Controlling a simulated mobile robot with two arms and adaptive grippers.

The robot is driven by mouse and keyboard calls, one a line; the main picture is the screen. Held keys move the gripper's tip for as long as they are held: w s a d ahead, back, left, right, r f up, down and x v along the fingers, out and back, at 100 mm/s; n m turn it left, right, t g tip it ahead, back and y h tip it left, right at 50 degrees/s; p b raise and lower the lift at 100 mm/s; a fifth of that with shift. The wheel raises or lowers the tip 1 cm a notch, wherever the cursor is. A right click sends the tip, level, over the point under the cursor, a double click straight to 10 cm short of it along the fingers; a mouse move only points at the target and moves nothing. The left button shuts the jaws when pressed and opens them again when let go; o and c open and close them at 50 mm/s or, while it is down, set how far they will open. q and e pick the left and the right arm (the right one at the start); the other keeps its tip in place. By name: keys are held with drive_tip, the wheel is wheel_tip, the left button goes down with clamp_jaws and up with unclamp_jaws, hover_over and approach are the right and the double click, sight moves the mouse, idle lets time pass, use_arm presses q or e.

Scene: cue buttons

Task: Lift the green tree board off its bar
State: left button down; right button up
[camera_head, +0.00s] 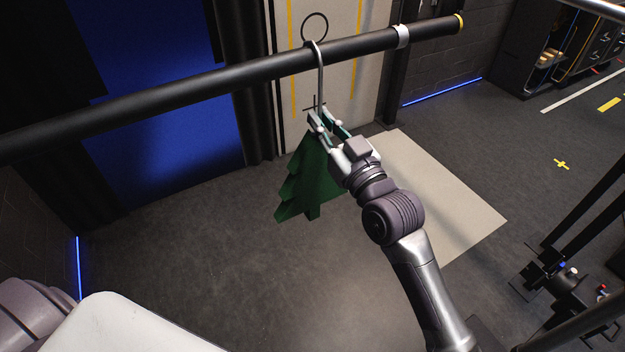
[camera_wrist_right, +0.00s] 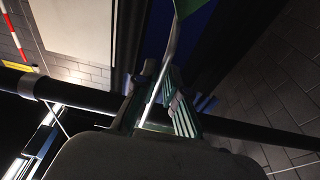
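The green tree board (camera_head: 312,182) hangs in the head view below a dark horizontal bar (camera_head: 225,85), on a long grey hook (camera_head: 320,72) whose top curls over the bar. My right gripper (camera_head: 318,114) is at the lower part of the hook's shank, just above the board. In the right wrist view the shank (camera_wrist_right: 174,45) runs between the two fingers (camera_wrist_right: 160,72), with a dark gap visible beside it, so the fingers look open around it. A corner of the board (camera_wrist_right: 205,9) shows at the top there. My left gripper is out of view.
The bar has a light collar (camera_head: 401,37) right of the hook and a yellow end (camera_head: 459,23). A pale panel (camera_head: 345,70) with a black ring outline stands behind. A beige mat (camera_head: 450,205) lies on the dark floor. Dark equipment (camera_head: 565,290) stands at lower right.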

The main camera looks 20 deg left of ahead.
clamp_jaws()
drive_tip(key=shift+r+p, duration=2.2)
drive_tip(key=shift+r, duration=0.6)
drive_tip(key=p, duration=0.3)
approach(321, 93)
drive_tip(key=shift+r, duration=0.85)
drive_tip(key=shift+r+p+v, duration=0.25)
drive_tip(key=shift+v, duration=0.95)
drive_tip(key=shift+r+p+v, duration=0.2)
drive_tip(key=shift+v, duration=1)
